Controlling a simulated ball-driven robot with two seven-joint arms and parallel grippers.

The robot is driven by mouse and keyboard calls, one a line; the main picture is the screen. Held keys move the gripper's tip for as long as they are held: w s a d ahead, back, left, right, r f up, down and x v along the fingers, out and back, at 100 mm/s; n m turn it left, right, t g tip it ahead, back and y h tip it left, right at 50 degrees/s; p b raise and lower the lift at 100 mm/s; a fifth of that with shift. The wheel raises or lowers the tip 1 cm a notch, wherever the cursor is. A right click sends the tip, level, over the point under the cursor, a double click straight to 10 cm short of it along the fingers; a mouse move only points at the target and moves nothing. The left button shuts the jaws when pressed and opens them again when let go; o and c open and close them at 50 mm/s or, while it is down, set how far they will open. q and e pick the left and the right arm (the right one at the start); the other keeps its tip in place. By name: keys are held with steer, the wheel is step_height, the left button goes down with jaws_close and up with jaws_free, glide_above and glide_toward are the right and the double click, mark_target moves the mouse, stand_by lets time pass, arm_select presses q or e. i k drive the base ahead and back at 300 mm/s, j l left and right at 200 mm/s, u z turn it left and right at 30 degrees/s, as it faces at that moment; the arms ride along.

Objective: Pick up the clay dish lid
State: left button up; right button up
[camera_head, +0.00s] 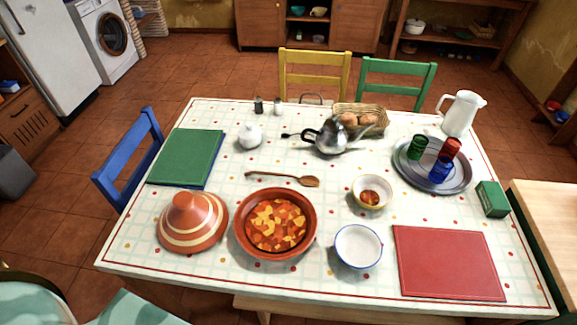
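The clay dish lid (191,222) is a cone-shaped terracotta cover with cream bands and a rounded knob on top. It stands upright on the patterned tablecloth at the front left of the table. Just right of it sits the round clay dish (309,239), filled with an orange and yellow stew. The lid is beside the dish, not on it. Neither of my grippers shows in the head view.
The table (225,278) also bears a green book or mat (183,157), wooden spoon (283,178), white bowl (358,246), small bowl (373,192), red mat (448,262), teapot (331,136) and tray with glasses (462,180). A blue chair (128,160) stands at the left. Cloth is clear before the lid.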

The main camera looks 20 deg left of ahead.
mark_target(193, 222)
steer(key=k+j+u, duration=0.1)
steer(key=u, duration=1.4)
